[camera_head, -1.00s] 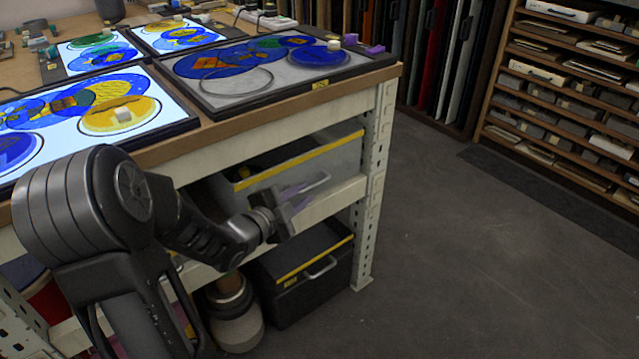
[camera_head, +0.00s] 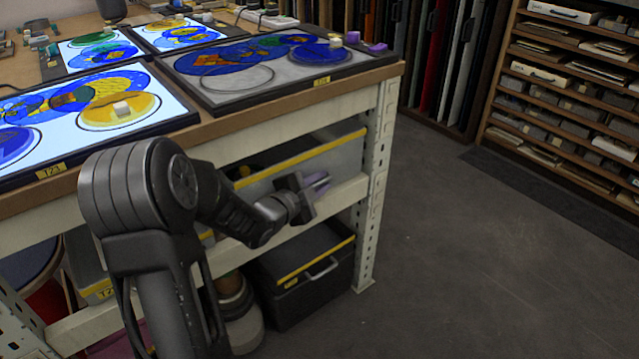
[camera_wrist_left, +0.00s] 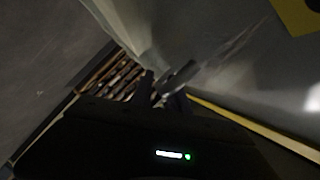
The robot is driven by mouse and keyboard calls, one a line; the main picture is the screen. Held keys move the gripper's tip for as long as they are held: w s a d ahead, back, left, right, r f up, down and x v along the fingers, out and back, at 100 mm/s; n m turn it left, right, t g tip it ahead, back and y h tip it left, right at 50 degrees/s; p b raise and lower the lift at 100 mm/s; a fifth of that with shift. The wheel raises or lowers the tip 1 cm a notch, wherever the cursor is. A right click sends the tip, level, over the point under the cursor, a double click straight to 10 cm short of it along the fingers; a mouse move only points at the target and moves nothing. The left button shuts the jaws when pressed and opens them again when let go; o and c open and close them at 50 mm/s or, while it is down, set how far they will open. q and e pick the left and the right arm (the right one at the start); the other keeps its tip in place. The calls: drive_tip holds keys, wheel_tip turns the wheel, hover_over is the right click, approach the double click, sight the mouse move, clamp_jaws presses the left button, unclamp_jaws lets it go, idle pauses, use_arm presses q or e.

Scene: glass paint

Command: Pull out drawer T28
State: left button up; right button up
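A grey drawer (camera_head: 335,158) with a yellow strip along its top edge sits under the right end of the workbench. Its label is hidden, so I cannot read whether it is T28. My left gripper (camera_head: 318,183) is at the front of this drawer and covers its handle. In the left wrist view, the gripper fingers (camera_wrist_left: 163,88) are dark and close to a blurred metal bar. I cannot tell whether they are closed around it. My right gripper is not in view.
Below is a black case (camera_head: 305,275) with a yellow strip and a metal handle. A perforated white bench leg (camera_head: 372,200) stands just right of the drawer. Glass panels lie on the bench top. The floor (camera_head: 480,260) to the right is clear.

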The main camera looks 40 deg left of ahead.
use_arm(q)
drive_tip(key=shift+c, duration=0.6)
clamp_jaws()
drive_tip(key=shift+f, duration=0.1)
idle(0.6)
